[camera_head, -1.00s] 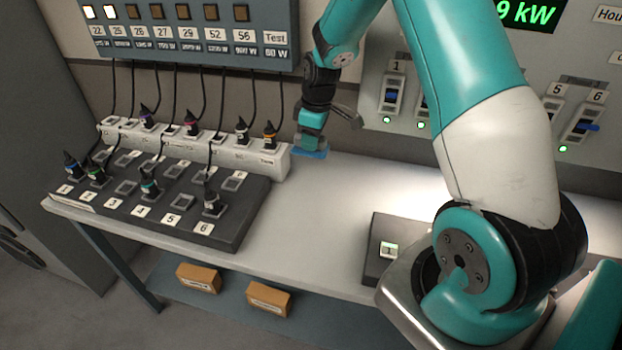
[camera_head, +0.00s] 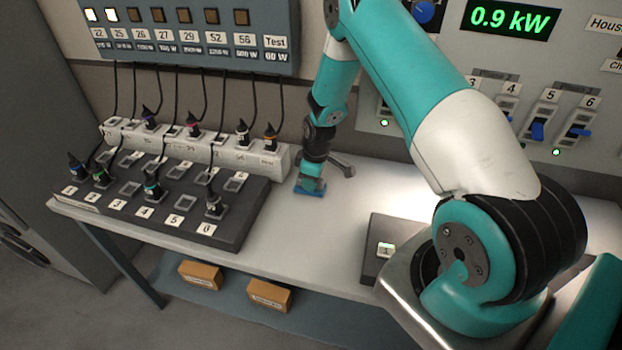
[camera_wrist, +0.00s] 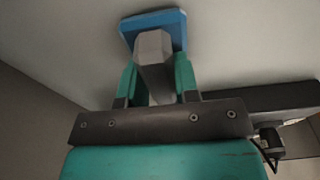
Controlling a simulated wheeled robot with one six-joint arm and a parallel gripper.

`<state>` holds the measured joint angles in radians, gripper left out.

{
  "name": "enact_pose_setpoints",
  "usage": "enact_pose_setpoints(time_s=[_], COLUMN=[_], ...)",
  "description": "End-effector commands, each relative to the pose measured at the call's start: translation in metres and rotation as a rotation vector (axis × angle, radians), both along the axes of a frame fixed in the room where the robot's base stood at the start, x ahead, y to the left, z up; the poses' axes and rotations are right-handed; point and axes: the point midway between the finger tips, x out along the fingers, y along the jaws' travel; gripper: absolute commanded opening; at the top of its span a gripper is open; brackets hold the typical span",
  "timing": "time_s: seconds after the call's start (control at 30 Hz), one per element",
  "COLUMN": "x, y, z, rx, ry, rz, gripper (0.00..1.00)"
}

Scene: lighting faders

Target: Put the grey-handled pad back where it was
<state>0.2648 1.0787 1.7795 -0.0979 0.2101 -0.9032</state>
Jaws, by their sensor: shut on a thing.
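The grey-handled pad is a flat blue block (camera_head: 309,193) with a grey handle, low over the pale table top. The wrist view shows its blue base (camera_wrist: 176,24) and grey handle (camera_wrist: 154,48) between my two teal fingers. My gripper (camera_head: 311,180) is shut on the handle, pointing down, right of the white socket strip. I cannot tell whether the pad touches the table or hangs just above it. The wrist view shows pale surface around the pad and no marked spot.
A dark patch board (camera_head: 235,232) with several black plugs and a white socket strip (camera_head: 273,164) with cords stand to the left. A small dark box (camera_head: 372,262) labelled 1 sits right. A fader panel (camera_head: 556,90) is on the wall. Table between board and box is clear.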

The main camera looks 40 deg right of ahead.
Motion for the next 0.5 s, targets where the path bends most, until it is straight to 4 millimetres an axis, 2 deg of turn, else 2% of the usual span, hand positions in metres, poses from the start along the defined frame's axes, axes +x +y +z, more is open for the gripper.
enact_pose_setpoints(time_s=[0.13,0.17,0.2,0.27,0.5], x=[-0.0001,-0.0001,-0.0001,-0.0002,-0.0002], y=[0.0000,0.0001,0.0000,0.0001,0.0001], z=[-0.0041,-0.0031,-0.0025,-0.0025,-0.0020], rx=[0.000,0.000,0.000,0.001,0.000], ry=[0.000,0.000,0.000,0.001,0.001], rz=[0.000,0.000,0.000,0.000,0.000], gripper=[0.07,0.34,0.43,0.55,0.55])
